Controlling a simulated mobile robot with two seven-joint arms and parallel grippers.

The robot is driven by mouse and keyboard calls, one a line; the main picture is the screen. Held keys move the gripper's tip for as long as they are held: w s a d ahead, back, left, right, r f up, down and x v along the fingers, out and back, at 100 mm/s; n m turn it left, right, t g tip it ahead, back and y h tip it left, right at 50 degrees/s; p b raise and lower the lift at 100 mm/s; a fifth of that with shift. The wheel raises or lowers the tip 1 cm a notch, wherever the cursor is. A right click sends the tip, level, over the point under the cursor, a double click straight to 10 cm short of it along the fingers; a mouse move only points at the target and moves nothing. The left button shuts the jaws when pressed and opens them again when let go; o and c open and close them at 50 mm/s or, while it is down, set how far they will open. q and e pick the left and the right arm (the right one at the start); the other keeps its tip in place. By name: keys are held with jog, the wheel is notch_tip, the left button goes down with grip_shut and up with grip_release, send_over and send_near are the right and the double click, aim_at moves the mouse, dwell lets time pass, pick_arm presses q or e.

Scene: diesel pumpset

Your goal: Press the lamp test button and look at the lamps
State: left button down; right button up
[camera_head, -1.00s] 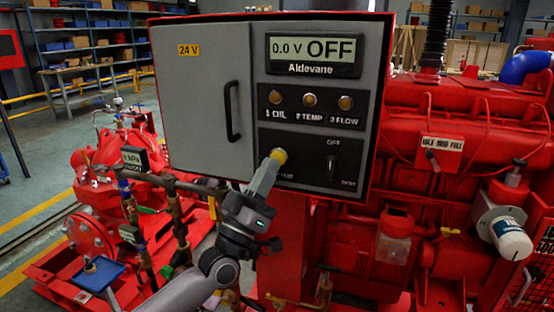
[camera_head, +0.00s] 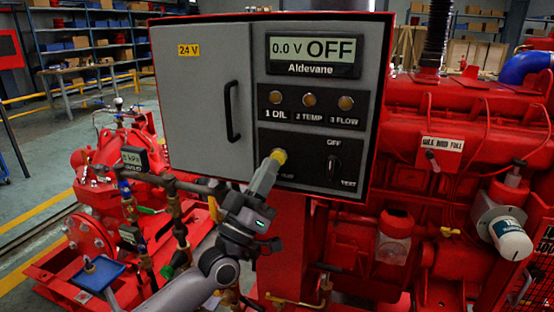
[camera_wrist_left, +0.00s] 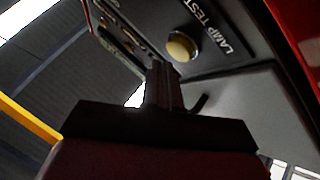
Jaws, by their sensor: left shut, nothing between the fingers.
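The lamp test button (camera_head: 280,155) is a round yellow button on the lower black plate of the grey control panel (camera_head: 195,120). In the left wrist view the button (camera_wrist_left: 182,46) sits beside the words LAMP TEST. My left gripper (camera_head: 272,164) is shut and empty, its tip at the button's lower left in the head view; whether it touches cannot be told. In the wrist view the fingers (camera_wrist_left: 163,75) end just below the button. The lamps 1 OIL (camera_head: 275,97), 2 TEMP (camera_head: 309,99) and 3 FLOW (camera_head: 345,102) look dull amber, not brightly lit. My right gripper is not in view.
A rotary switch (camera_head: 333,167) marked OFF and TEST is right of the button. The display (camera_head: 314,49) reads 0.0 V OFF. A black door handle (camera_head: 232,111) is to the left. Red engine (camera_head: 455,115) and pump parts (camera_head: 95,185) flank the panel.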

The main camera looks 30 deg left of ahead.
pick_arm(q)
jog(key=shift+w, duration=0.15)
dwell(0.3)
jog(key=shift+w+a+y, duration=0.1)
jog(key=shift+w+y, duration=0.2)
jog(key=shift+w+a, duration=0.1)
jog(key=shift+w, duration=0.3)
dwell(0.6)
jog(key=shift+s, duration=0.1)
jog(key=shift+s+d, duration=0.2)
jog(key=shift+s, duration=0.55)
jog(key=shift+s+p, duration=0.1)
jog(key=shift+p, duration=0.25)
jog(key=s+p, duration=0.1)
jog(key=s, duration=0.1)
jog(key=s+d+p, duration=0.1)
jog(key=s, duration=0.1)
jog(key=shift+s+d, duration=0.1)
jog(key=shift+s, duration=0.2)
